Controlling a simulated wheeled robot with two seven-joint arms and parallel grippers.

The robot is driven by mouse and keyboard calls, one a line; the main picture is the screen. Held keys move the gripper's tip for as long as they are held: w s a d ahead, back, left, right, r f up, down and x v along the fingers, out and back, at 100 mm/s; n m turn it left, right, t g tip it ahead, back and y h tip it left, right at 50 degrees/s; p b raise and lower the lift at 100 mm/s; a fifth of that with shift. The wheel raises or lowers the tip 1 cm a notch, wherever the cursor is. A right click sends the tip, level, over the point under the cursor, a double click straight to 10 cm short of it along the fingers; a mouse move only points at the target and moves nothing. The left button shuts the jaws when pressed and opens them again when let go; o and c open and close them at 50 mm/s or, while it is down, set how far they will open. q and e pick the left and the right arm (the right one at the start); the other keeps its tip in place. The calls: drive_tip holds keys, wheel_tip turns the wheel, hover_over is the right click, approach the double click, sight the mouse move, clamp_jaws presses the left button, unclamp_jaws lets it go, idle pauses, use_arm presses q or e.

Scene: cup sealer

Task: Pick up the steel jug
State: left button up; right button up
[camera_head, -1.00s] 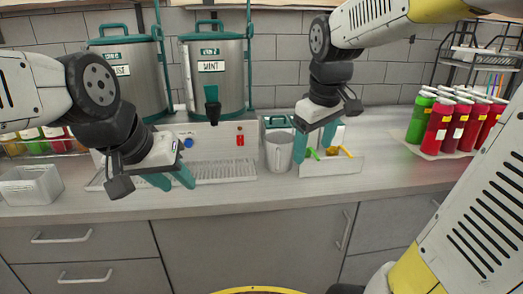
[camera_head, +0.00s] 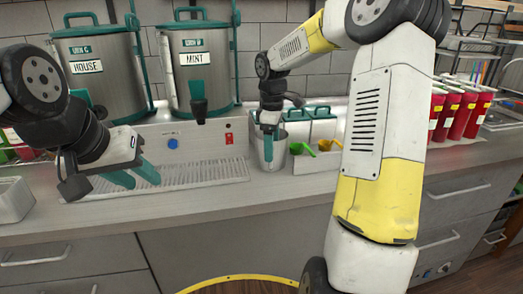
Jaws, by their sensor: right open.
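The steel jug (camera_head: 279,157) stands upright on the counter, right of the drip tray. My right gripper (camera_head: 268,150) points down at the jug, and its visible green finger overlaps the jug's mouth and upper wall. It is open; whether the finger is inside the jug or in front of it I cannot tell, and the other finger is hard to make out. My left gripper (camera_head: 135,178) is open and empty above the left part of the drip tray, its two green fingers apart.
Two steel dispensers, labelled House (camera_head: 98,72) and Mint (camera_head: 196,70), stand behind the drip tray (camera_head: 195,174). A holder with green and yellow scoops (camera_head: 317,148) is close right of the jug.

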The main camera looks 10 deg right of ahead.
wheel_tip(320, 180, down, 6)
drive_tip(key=shift+w+d+f, duration=0.1)
drive_tip(key=shift+f, duration=0.1)
clamp_jaws()
idle(0.4)
